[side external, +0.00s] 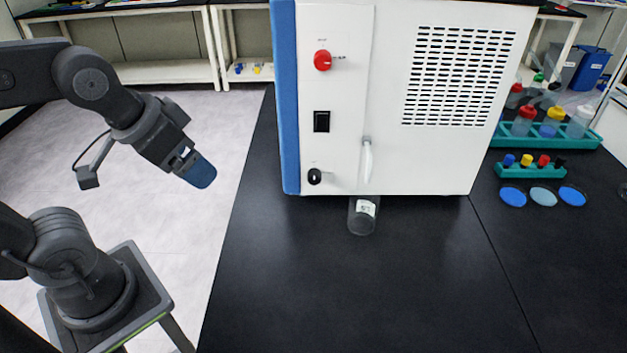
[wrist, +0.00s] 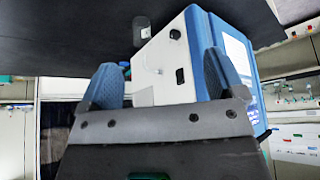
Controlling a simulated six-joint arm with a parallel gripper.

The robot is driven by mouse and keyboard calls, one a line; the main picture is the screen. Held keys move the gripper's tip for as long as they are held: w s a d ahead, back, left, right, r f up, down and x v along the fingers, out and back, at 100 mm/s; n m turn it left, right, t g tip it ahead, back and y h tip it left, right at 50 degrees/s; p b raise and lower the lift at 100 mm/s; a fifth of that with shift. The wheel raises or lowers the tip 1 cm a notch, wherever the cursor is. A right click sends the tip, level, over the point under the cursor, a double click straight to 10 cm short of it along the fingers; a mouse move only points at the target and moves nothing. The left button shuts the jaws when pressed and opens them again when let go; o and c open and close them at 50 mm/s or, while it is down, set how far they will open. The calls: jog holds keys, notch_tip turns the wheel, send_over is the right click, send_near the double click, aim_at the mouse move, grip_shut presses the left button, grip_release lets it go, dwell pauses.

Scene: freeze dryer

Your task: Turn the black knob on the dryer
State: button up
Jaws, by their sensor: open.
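The black knob (side external: 314,176) is a small round knob low on the white front of the dryer (side external: 390,165). In the wrist view, which shows the dryer upside down, the knob (wrist: 175,34) is above the black switch. My gripper (side external: 199,172) has blue fingertips and hangs in the air left of the dryer, clearly apart from the knob. In the wrist view my gripper (wrist: 162,75) has its two blue fingers spread wide with nothing between them. The dryer front (wrist: 160,72) shows beyond the gap.
A red knob (side external: 322,60) and a black rocker switch (side external: 321,121) sit above the black knob. A white handle (side external: 367,160) is to its right. A clear bottle (side external: 361,217) stands below the dryer's front edge. The black bench (side external: 330,290) is clear in front.

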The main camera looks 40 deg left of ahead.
jog(key=shift+w+f+g, duration=0.15)
jog(key=shift+f+g, duration=0.15)
jog(key=shift+c, duration=0.7)
jog(key=w+f+m+g+y, duration=0.1)
jog(key=w+a+f+m+g+y, duration=0.1)
jog(key=f+y, duration=0.1)
jog(key=w+f+m+g+y, duration=0.1)
jog(key=f+m, duration=0.1)
jog(key=shift+a+g, duration=0.3)
jog(key=shift+a, duration=0.05)
jog(key=c, duration=0.3)
jog(key=m+t+y, duration=0.9)
jog(key=m+t, duration=0.2)
jog(key=m, duration=0.5)
send_near(314, 180)
jog(key=x, duration=1)
jog(key=shift+w+a, duration=0.15)
jog(key=shift+a, duration=0.05)
jog(key=shift+c, duration=0.2)
jog(key=c, duration=0.9)
